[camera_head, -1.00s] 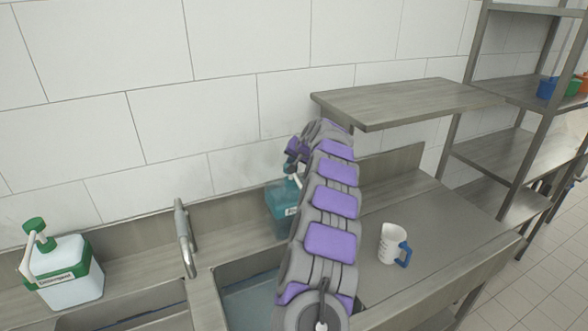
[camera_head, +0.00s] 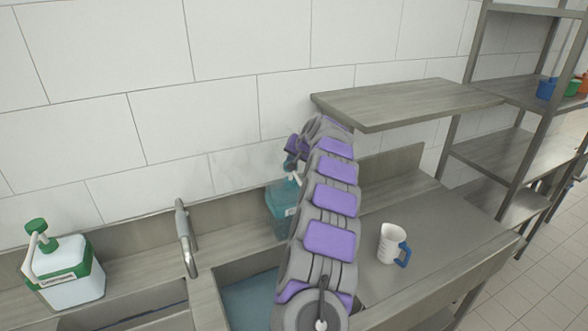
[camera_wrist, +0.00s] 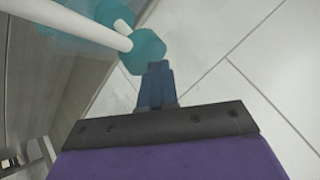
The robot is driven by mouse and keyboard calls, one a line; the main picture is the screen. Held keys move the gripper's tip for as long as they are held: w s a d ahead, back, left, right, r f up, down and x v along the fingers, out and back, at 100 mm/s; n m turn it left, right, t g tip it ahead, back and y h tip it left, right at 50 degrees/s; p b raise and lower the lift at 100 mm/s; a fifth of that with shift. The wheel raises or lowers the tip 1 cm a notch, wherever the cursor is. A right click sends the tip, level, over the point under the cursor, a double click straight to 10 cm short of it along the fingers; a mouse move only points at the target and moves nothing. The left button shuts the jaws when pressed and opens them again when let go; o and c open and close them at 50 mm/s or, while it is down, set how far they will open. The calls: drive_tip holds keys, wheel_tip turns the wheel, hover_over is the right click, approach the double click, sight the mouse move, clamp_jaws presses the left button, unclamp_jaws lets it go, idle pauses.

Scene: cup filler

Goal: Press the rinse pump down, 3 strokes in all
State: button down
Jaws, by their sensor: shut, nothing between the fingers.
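A teal pump bottle (camera_head: 279,212) stands behind the sink, partly hidden by my arm. Its pump, with a white spout, shows just above it. In the wrist view, the teal pump head (camera_wrist: 144,52) and its white spout (camera_wrist: 85,22) are close up. My gripper (camera_wrist: 159,68) is shut and empty, its fingertips right at the edge of the pump head; I cannot tell whether they touch. In the head view, the gripper is mostly hidden behind my arm, near the top of the bottle.
A white bottle (camera_head: 72,290) with a green pump and label stands at the left. A metal faucet (camera_head: 185,238) rises between the bottles. A white measuring cup (camera_head: 389,243) with a blue handle stands on the right counter. A shelf (camera_head: 400,101) juts out above the counter.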

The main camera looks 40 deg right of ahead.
drive_tip(key=shift+r+p, duration=2.1)
drive_tip(key=shift+r, duration=0.95)
